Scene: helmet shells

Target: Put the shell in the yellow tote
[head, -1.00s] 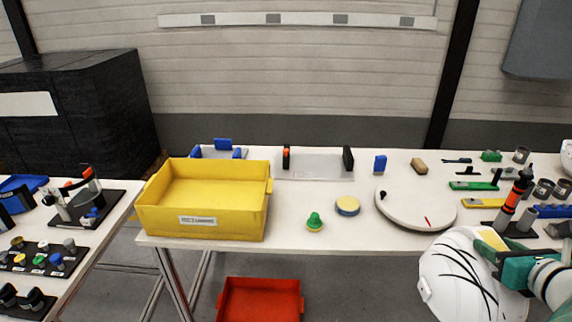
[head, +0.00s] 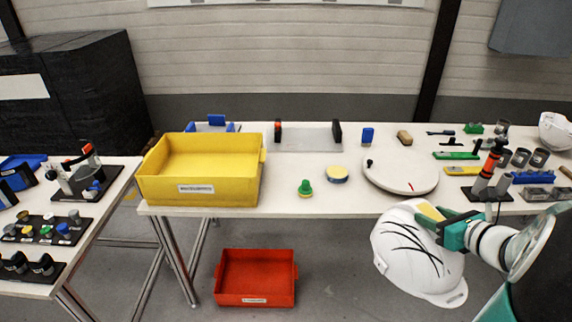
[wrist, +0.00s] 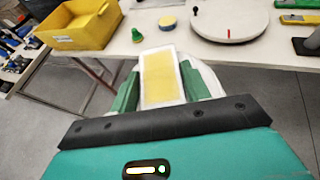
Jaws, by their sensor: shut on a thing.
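A white helmet shell (head: 408,258) with black curved lines hangs in front of the table's front edge at the right in the head view. My green gripper (head: 442,222) is shut on it at a yellow patch on its upper side. In the wrist view my gripper's fingers (wrist: 158,88) stand on either side of a pale block with a yellow face, and part of the white shell (wrist: 207,78) shows behind. The yellow tote (head: 199,195) stands empty on the left end of the table, left of the shell; it also shows in the wrist view (wrist: 72,41).
A red tote (head: 255,299) sits on the floor below the table. A green knob (head: 305,187), a yellow-topped disc (head: 337,174) and a round white turntable (head: 400,178) lie between tote and shell. Another white helmet (head: 556,130) is at the far right.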

